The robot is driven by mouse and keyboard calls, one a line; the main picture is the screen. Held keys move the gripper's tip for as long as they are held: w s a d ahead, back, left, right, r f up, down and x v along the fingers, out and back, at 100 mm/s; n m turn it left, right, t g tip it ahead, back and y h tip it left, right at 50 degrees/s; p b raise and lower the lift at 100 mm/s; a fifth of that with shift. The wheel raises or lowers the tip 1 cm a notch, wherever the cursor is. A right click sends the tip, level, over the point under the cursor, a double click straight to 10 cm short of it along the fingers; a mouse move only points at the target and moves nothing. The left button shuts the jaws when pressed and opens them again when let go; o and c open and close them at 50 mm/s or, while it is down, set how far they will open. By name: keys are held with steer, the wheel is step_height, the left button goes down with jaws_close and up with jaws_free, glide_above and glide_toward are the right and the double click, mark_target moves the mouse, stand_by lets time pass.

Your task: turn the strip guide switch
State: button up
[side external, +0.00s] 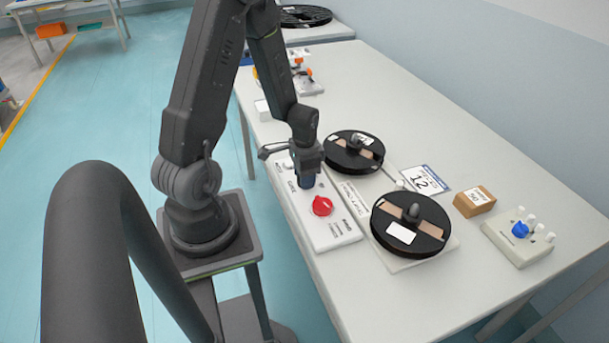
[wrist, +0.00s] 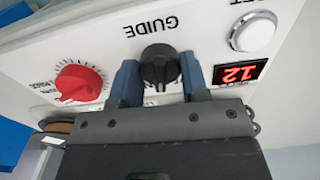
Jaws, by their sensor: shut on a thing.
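The strip guide switch is a black rotary knob (wrist: 160,66) under the printed word GUIDE, which shows upside down in the wrist view. It sits on a white control panel (side external: 335,235). My gripper (wrist: 160,76) has one blue finger on each side of the knob and is shut on it. In the side external view my gripper (side external: 306,182) points down at the panel, and it hides the knob there. The knob's pointer direction is hard to make out.
A red dial (wrist: 79,83) sits beside the knob; a white button (wrist: 253,33) and a red display reading 12 (wrist: 240,73) are on its other side. Two black reels (side external: 354,153) (side external: 411,223) stand right of the panel. A small cardboard box (side external: 474,201) lies further right.

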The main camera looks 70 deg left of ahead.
steer(key=n, duration=0.4)
steer(key=shift+n, duration=2.2)
steer(key=o, duration=0.9)
steer(key=shift+r, duration=0.1)
step_height(320, 180, up, 14)
steer(key=shift+f, duration=0.15)
